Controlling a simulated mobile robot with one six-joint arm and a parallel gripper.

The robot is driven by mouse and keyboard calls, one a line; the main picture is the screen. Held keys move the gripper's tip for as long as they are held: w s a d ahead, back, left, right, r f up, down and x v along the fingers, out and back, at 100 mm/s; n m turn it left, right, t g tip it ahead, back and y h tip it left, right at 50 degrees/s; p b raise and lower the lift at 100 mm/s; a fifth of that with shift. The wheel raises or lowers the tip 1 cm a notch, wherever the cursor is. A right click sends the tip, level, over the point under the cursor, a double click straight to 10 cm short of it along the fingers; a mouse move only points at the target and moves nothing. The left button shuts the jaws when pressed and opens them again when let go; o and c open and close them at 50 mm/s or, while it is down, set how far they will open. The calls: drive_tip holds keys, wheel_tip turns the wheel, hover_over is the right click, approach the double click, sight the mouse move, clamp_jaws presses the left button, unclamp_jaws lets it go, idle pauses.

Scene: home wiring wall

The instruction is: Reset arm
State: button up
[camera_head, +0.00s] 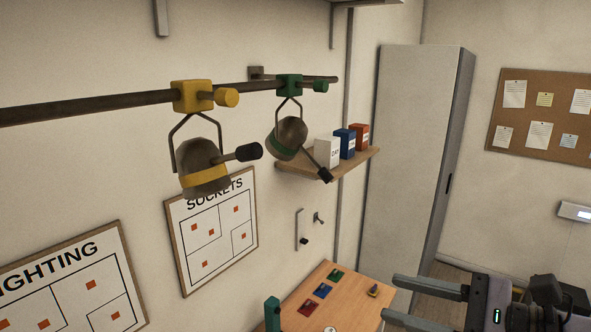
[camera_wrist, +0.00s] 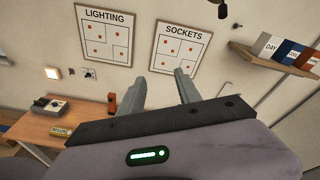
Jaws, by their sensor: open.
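My gripper (camera_head: 392,300) is at the lower right of the head view, its two grey fingers spread apart and pointing left. Nothing is between the fingers. In the wrist view my gripper (camera_wrist: 166,82) points toward the wall, with its fingers apart and empty. The gripper is in front of the wooden table (camera_head: 343,292) and clear of the wall. A small green light shows on the gripper body in both views.
Two lamps, one yellow-banded (camera_head: 206,172) and one green-banded (camera_head: 287,138), hang from a wall rail (camera_head: 90,106). A shelf (camera_head: 350,158) holds several boxes. A tall cabinet (camera_head: 410,150) stands behind. Red, blue and green pieces lie on the table. Lighting (camera_wrist: 105,34) and sockets (camera_wrist: 180,48) boards hang on the wall.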

drive_tip(key=s+a+f+n+g+h+b, duration=0.1)
drive_tip(key=s+a+f+n+g+b, duration=0.2)
drive_tip(key=f, duration=0.4)
drive_tip(key=s+a+f+n+g+h+b, duration=0.1)
drive_tip(key=s+a+f+n+h+b, duration=0.15)
drive_tip(key=f+b, duration=0.35)
drive_tip(key=s+a+f+n+g+b, duration=0.1)
drive_tip(key=s+a+f+g+b, duration=0.15)
drive_tip(key=f, duration=0.55)
drive_tip(key=s+d+f+n+t+h+b, duration=0.1)
drive_tip(key=s+f+n+h+b, duration=0.1)
drive_tip(key=f+b, duration=0.5)
drive_tip(key=s+d+f+n+t+h+b, duration=0.1)
drive_tip(key=f+n+t+h+b, duration=0.1)
drive_tip(key=f+n+h+b, duration=0.3)
wheel_tip(320, 180, down, 4)
drive_tip(key=n+b, duration=0.2)
drive_tip(key=shift+s+d+b, duration=0.3)
drive_tip(key=shift+s+d, duration=0.1)
drive_tip(key=shift+f+n, duration=0.15)
drive_tip(key=shift+n, duration=0.1)
